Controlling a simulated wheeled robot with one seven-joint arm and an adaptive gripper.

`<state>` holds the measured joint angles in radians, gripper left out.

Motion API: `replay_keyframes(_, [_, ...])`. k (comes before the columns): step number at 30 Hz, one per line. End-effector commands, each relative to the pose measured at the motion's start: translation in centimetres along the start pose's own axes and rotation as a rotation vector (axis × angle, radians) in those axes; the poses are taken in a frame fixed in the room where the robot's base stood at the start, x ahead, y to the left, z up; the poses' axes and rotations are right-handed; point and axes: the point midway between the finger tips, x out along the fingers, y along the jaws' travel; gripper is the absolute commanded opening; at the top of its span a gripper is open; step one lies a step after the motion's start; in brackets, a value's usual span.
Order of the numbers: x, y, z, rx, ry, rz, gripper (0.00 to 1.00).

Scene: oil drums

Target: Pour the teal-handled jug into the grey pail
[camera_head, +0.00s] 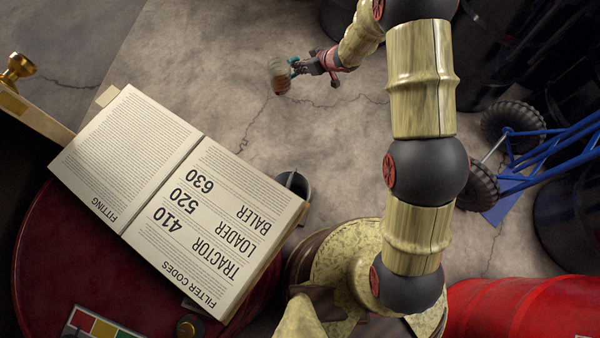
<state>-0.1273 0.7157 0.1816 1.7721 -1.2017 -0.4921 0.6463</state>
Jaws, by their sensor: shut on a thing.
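The jug (279,75) is see-through, with brown liquid low in it and a teal handle (294,67). It is at the upper middle of the head view. My gripper (300,67) is shut on the teal handle from the right and hides part of it. The jug looks about upright; its height over the floor is hard to tell. The grey pail (304,186) is below the jug in the picture, beside the open book. The book's edge hides part of the pail, and its contents are not clear.
An open book (150,185) and a colour card (88,325) lie on a dark red drum (35,240) at left. A red drum (530,308) lies at lower right. A blue hand truck (560,150) and black drums stand at right. Cracked floor (340,150) between is clear.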

Motion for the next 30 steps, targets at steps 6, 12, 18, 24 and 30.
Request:
replay_keyframes(6, [3.8,-1.9,-0.8,-0.107,0.000,-0.107,0.00])
replay_keyframes(12, [7.3,-4.3,-0.7,-0.220,-0.001,-0.222,0.00])
replay_keyframes(18, [10.6,-6.8,0.3,-0.334,-0.002,-0.337,0.00])
replay_keyframes(24, [13.5,-9.3,2.0,-0.448,-0.002,-0.452,0.00])
replay_keyframes(30, [16.0,-11.6,4.6,-0.559,-0.002,-0.562,0.00])
